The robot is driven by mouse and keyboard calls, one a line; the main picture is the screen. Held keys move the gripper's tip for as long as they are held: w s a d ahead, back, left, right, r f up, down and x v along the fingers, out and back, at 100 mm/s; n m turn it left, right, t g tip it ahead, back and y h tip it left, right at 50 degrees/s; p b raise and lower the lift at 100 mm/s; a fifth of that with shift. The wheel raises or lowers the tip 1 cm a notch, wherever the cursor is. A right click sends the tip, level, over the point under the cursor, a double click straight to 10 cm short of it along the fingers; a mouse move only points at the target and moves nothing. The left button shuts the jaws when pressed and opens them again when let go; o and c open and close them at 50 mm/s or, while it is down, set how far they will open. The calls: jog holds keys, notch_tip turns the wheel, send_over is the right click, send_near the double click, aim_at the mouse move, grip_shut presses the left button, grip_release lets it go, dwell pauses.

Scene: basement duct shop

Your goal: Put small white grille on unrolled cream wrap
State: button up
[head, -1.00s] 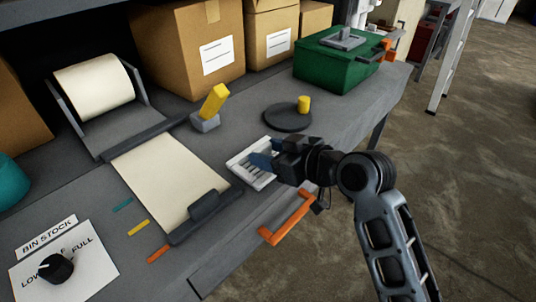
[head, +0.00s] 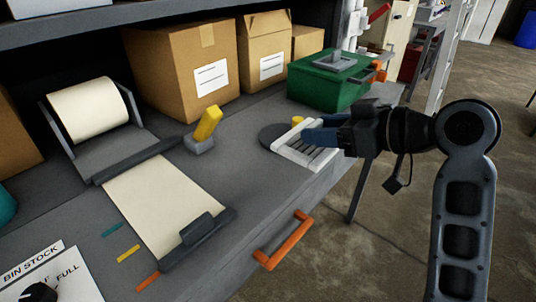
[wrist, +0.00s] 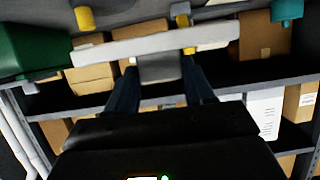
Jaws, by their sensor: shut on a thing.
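The small white grille (head: 293,156) is held above the bench by my gripper (head: 318,136), which is shut on it. In the wrist view the grille (wrist: 205,35) spans the two blue fingers (wrist: 158,90) as a pale bar. In the head view it hides part of a dark round disc behind it. The unrolled cream wrap (head: 160,205) lies flat on the bench to the left, running from its roll (head: 90,108) at the back to a dark clip bar (head: 197,238) at its front end. The wrap's sheet looks bare.
A yellow-handled tool (head: 207,124) stands between the wrap and the grille. A green box (head: 325,82) and cardboard boxes (head: 185,70) line the back. An orange handle (head: 285,240) juts from the bench's front edge. Bench between wrap and grille is mostly clear.

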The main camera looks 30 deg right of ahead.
jog(key=w+a+n+g+y+b, duration=0.2)
jog(key=w+a+n+y+b, duration=0.25)
jog(key=a, duration=0.55)
send_over(208, 197)
jog(key=shift+g, duration=0.3)
notch_tip(208, 197, down, 6)
jog(key=shift+s+d, duration=0.1)
jog(key=shift+d, duration=0.05)
jog(key=shift+f, duration=2.1)
jog(key=shift+f, duration=0.1)
jog(key=shift+f, duration=0.1)
jog(key=o, duration=1.2)
jog(key=shift+o, duration=0.2)
